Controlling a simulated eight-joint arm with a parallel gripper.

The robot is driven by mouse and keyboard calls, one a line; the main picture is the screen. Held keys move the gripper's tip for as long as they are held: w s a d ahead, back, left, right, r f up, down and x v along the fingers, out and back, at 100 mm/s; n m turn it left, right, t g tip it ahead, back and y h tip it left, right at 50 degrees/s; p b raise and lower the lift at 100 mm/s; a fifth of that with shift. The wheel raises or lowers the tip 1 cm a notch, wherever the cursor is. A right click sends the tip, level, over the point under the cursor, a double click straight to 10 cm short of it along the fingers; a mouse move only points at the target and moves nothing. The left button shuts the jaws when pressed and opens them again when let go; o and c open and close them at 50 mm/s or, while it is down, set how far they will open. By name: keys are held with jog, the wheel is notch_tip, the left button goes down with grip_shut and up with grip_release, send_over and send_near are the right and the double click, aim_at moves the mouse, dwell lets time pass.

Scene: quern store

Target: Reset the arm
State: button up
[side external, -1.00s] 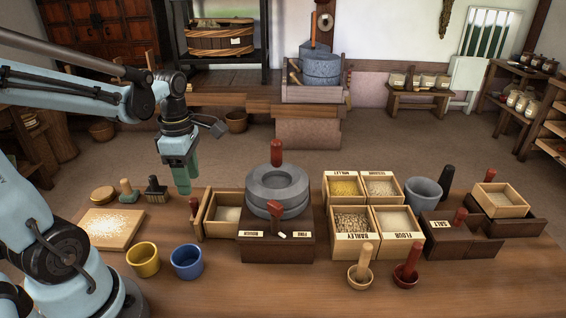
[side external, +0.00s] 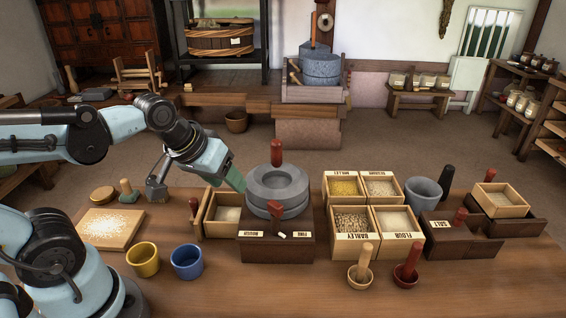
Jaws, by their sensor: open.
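My gripper (side external: 236,182) is in the side external view, tilted down to the right, with green fingers. Its tips lie just left of the grey quern stones (side external: 278,187) in the picture, over the back of the open drawer. I cannot tell whether they touch the stones. No object shows in the fingers, and the gap between them is hard to see from this side. My arm reaches in from the left, above the table (side external: 330,295).
The quern has a red handle (side external: 276,152). Left are a floury board (side external: 108,230), a yellow cup (side external: 143,260) and a blue cup (side external: 187,262). Right are grain boxes (side external: 352,238), a grey mortar (side external: 423,193) and a salt box (side external: 455,240). The table's front is mostly clear.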

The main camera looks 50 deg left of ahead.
jog(key=m, duration=0.1)
jog(key=d+m, duration=0.1)
jog(key=m+t, duration=0.1)
jog(key=m, duration=0.1)
jog(key=shift+w+d+r, duration=0.1)
jog(key=shift+d+r, duration=0.15)
jog(key=shift+d, duration=0.1)
dwell(1.1)
